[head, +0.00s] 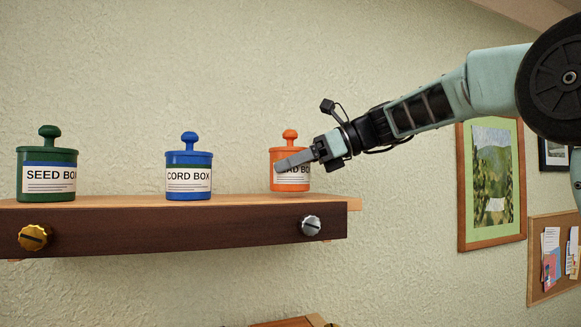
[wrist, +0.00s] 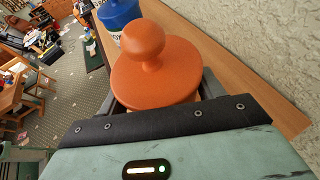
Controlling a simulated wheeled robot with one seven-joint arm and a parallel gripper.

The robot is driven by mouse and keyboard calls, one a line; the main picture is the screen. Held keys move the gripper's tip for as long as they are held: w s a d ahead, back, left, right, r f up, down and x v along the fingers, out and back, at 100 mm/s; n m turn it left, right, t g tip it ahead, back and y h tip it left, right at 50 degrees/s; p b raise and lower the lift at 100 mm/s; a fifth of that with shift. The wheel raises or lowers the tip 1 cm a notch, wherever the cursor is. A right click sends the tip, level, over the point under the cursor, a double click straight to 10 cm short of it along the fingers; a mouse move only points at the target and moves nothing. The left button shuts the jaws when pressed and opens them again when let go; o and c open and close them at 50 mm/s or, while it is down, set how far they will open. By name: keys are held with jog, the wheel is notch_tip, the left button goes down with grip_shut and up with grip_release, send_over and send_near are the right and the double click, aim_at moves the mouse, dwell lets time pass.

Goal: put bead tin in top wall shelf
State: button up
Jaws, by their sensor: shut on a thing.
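The bead tin is an orange lidded tin with a round knob (head: 290,134), upright over the right end of the wall shelf (head: 180,232). Its label is partly covered by a finger and reads "AD BOX". Its base shows slightly above the shelf board; I cannot tell for sure whether they touch. My gripper (head: 296,160) reaches in from the right and is shut on the tin's body. In the wrist view the orange lid and knob (wrist: 150,65) sit between the two fingers; the tin's lower body is hidden under the lid.
On the same shelf stand a blue cord box (head: 188,178) in the middle and a green seed box (head: 46,180) at the left, with free room between. Wall behind. A framed picture (head: 463,190) and pinboard (head: 538,232) hang at right. Another wooden edge (head: 290,322) shows below.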

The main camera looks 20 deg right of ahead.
jog(key=shift+f, duration=0.45)
jog(key=o, duration=1.2)
jog(key=shift+f, duration=0.2)
jog(key=shift+r, duration=0.2)
jog(key=shift+s+d+b, duration=0.15)
jog(key=shift+d+b, duration=0.15)
jog(key=shift+d, duration=0.05)
jog(key=b+v, duration=0.3)
jog(key=v, duration=0.8)
jog(key=shift+s+d+r, duration=0.1)
